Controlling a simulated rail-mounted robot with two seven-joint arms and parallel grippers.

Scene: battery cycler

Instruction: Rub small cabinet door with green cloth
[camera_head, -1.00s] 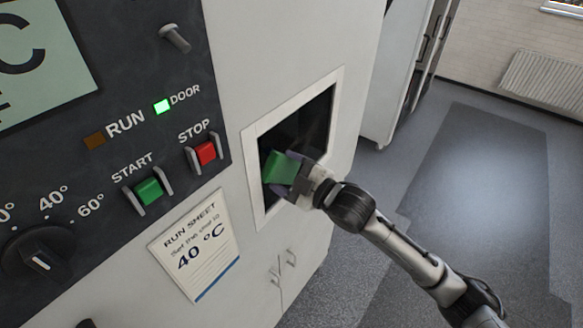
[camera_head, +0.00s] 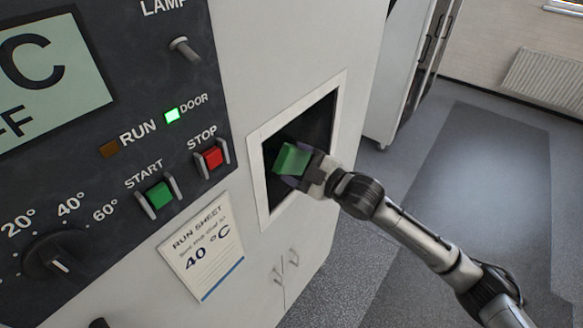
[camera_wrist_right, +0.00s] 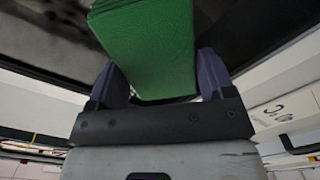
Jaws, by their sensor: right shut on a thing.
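The green cloth (camera_head: 291,158) is a folded block held in my right gripper (camera_head: 303,165). In the right wrist view the cloth (camera_wrist_right: 150,45) sits between the two purple-grey fingers of the gripper (camera_wrist_right: 155,85), which are shut on it. The small cabinet door (camera_head: 307,128) appears as a dark panel in a white frame (camera_head: 255,175) on the cabinet side. The cloth is in front of the dark panel's lower left part and hides some of it. I cannot tell whether the cloth touches it. My left gripper is not in view.
The control panel at left has a green START button (camera_head: 159,195), a red STOP button (camera_head: 213,157), a dial (camera_head: 55,258) and a lit DOOR lamp (camera_head: 172,115). A run sheet (camera_head: 201,245) hangs below. Open floor (camera_head: 480,200) lies to the right.

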